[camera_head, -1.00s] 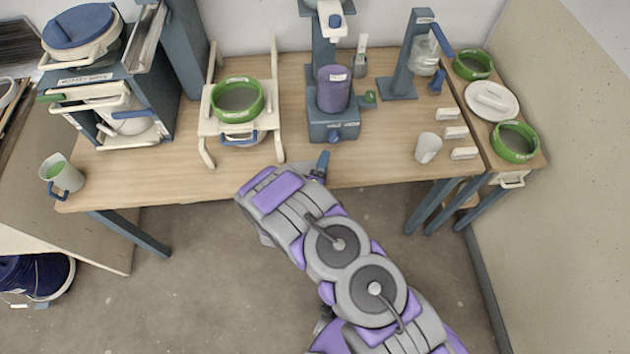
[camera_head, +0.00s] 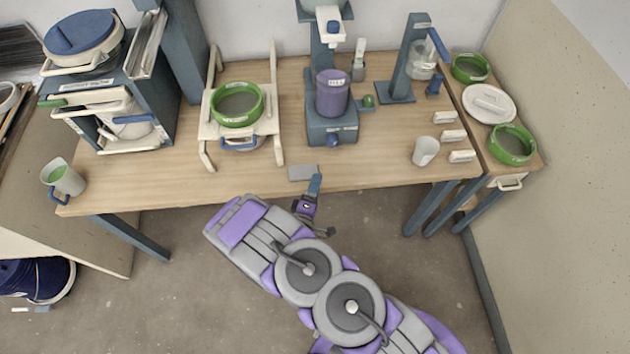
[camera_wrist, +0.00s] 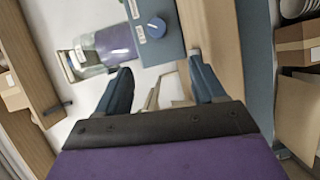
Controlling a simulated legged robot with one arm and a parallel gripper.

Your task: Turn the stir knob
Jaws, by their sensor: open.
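A blue round knob (camera_head: 334,139), which I take to be the stir knob, sits on the front of the blue mixer base (camera_head: 318,124). A purple bucket (camera_head: 332,98) stands on this base. The knob also shows in the wrist view (camera_wrist: 156,27), beyond the gap between my fingertips. My gripper (camera_wrist: 160,63) is open and empty, with its two blue fingers well apart. In the head view my gripper (camera_head: 315,181) is at the table's front edge, short of the knob and not touching it; my arm partly hides it.
A grey plate (camera_head: 302,172) lies at the table's front edge beside my gripper. A green knob (camera_head: 368,101) is right of the mixer. A white rack (camera_head: 207,130) with a green-rimmed sieve is to the left. A white cup (camera_head: 425,151) stands to the right.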

